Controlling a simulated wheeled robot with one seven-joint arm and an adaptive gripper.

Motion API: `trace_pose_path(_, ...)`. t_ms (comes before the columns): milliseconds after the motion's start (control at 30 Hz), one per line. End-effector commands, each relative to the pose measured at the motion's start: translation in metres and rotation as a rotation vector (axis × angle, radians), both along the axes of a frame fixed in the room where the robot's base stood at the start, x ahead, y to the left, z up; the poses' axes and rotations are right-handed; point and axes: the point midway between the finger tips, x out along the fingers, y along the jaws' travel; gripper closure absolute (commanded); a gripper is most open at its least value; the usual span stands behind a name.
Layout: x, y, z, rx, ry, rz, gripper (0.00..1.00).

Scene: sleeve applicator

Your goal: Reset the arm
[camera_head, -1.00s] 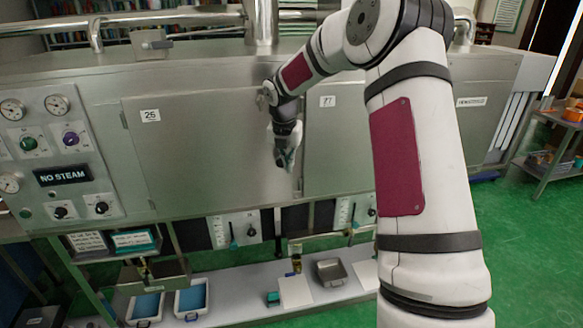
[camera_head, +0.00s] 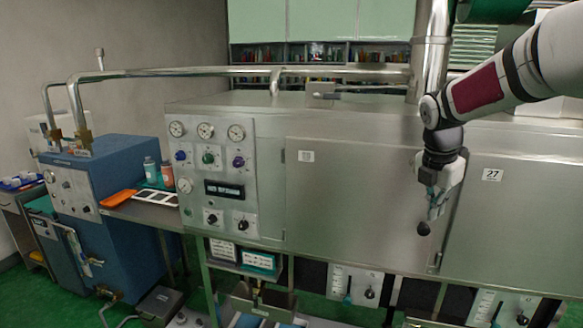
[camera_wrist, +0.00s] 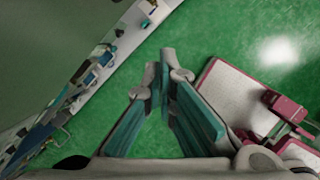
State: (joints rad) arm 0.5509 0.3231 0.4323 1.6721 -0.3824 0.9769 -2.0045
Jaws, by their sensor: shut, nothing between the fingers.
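My gripper (camera_head: 432,212) hangs pointing down in front of the steel machine (camera_head: 350,200), near the edge between its two large doors. It is shut with nothing held. In the wrist view my gripper (camera_wrist: 165,88) shows its teal-padded fingers converging at the tips over the green floor (camera_wrist: 215,40). My arm reaches in from the upper right of the head view. Whether the gripper touches the machine cannot be told.
The steel cabinet's control panel (camera_head: 213,180) has gauges and knobs. A blue machine (camera_head: 120,190) stands at the left, beside a shelf with an orange item (camera_head: 118,199). Steel pipes (camera_head: 240,72) run above. Open green floor lies below the gripper in the wrist view.

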Motion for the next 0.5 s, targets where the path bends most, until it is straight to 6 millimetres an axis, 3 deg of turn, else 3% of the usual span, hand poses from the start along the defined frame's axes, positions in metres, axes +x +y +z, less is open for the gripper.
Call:
trace_pose_path(33,-0.015,0.015,0.015,0.002,-0.034,-0.082,1.00)
trace_pose_path(200,-0.068,0.055,0.045,0.067,-0.153,-0.420,1.00)
trace_pose_path(500,-0.172,0.106,0.071,0.300,-0.365,-1.038,1.00)
